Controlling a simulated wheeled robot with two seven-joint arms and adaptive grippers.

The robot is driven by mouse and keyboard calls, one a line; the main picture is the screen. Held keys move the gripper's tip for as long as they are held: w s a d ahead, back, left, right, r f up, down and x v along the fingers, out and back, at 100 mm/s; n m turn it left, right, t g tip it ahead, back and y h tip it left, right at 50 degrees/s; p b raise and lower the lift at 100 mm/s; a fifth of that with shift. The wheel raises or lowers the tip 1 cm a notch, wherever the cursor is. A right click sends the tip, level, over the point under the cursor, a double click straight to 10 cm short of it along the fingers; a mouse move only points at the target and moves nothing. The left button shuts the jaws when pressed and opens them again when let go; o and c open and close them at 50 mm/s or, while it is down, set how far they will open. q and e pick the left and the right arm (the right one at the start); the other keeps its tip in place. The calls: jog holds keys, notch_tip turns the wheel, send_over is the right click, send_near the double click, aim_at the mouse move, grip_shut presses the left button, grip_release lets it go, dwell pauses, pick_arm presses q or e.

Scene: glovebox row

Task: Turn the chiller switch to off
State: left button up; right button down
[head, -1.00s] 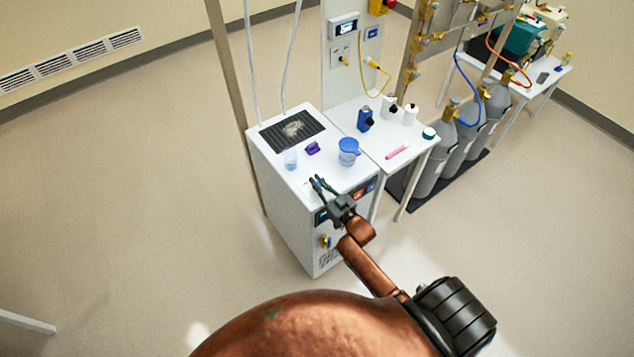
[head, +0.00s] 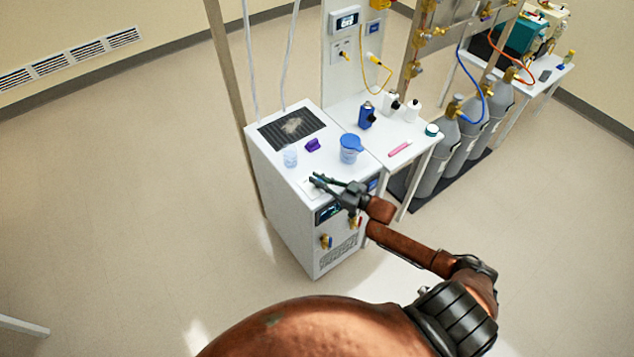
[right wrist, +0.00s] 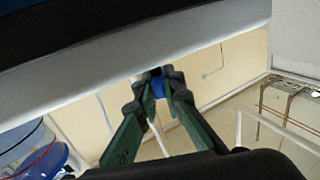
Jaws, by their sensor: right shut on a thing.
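The chiller is the white floor-standing cabinet (head: 285,215) with a dark grille on its top, a small display and brass valves on its front. My right gripper (head: 316,181) reaches in from the right, its fingertips at the front part of the chiller top. In the right wrist view its two green-black fingers (right wrist: 158,84) converge, shut on a small dark and blue piece (right wrist: 157,88), which I take to be the chiller switch. The fingers hide most of it, so its setting cannot be read. My left gripper is not in view.
A side table with bottles (head: 367,116) adjoins at the right, with gas cylinders (head: 438,150) beyond.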

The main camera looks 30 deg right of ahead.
jog(key=shift+n+g+y+b, duration=0.6)
jog(key=shift+n+y+b, duration=0.25)
jog(key=shift+y, duration=0.25)
jog(key=c, duration=2)
grip_release()
jog(key=shift+c, duration=0.2)
jog(key=v, duration=1.2)
